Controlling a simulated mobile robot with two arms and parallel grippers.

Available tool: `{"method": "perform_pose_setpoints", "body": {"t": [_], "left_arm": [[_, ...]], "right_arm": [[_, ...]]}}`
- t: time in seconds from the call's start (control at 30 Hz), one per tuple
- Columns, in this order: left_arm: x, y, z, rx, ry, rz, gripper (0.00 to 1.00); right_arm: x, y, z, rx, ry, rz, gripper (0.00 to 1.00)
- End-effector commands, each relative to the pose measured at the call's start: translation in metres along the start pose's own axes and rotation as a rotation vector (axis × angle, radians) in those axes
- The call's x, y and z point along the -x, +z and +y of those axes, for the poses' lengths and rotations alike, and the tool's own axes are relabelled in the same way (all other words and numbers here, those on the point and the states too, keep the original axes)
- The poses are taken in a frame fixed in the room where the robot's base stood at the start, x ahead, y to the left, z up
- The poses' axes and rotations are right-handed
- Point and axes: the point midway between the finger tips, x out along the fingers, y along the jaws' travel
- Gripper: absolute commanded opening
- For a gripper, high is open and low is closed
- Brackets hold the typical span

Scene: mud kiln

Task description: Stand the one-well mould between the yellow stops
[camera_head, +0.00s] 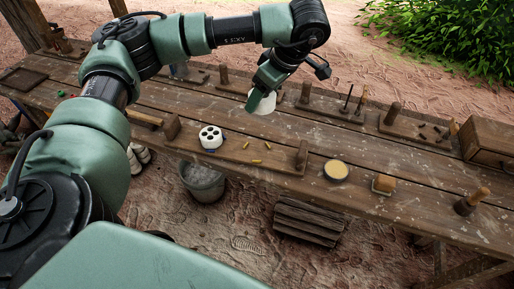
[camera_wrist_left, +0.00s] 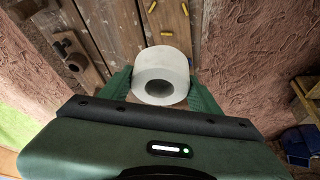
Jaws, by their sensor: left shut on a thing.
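The one-well mould (camera_wrist_left: 160,75) is a white round block with a single round hole. My left gripper (camera_wrist_left: 161,88) is shut on it, one green finger on each side. In the head view the mould (camera_head: 262,104) shows partly behind the left gripper (camera_head: 258,100), over the middle of the bench. Two small yellow stops (camera_head: 246,145) (camera_head: 268,146) are on the front board (camera_head: 230,153), nearer the bench's front edge than the mould. Yellow pieces (camera_wrist_left: 167,34) also show beyond the mould in the wrist view. My right gripper is not in view.
A white mould with several holes (camera_head: 211,137) stands on the front board, left of the stops. A round yellow-topped dish (camera_head: 336,170) and a small block (camera_head: 384,184) lie to the right.

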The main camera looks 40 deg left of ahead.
Motion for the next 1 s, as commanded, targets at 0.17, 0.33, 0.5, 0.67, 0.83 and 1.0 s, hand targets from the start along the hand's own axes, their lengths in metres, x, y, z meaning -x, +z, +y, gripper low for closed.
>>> {"method": "perform_pose_setpoints", "body": {"t": [0.17,0.33,0.5,0.67,0.83,1.0], "left_arm": [[-0.001,-0.013,0.0,0.187,-0.086,-0.002,0.11],[-0.035,0.002,-0.001,0.2,-0.097,-0.003,0.11],[-0.078,0.022,-0.002,0.199,-0.096,-0.003,0.11],[-0.112,0.037,-0.001,0.2,-0.095,-0.003,0.11],[-0.133,0.045,0.0,0.2,-0.091,-0.001,0.11],[-0.143,0.05,0.0,0.199,-0.089,-0.001,0.11]], "right_arm": [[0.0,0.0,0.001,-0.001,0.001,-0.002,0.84],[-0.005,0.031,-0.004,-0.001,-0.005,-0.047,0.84],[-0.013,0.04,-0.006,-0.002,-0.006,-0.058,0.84],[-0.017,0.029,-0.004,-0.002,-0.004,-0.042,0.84],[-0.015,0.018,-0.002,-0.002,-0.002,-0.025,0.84],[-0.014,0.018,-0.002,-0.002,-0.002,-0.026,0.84]]}}
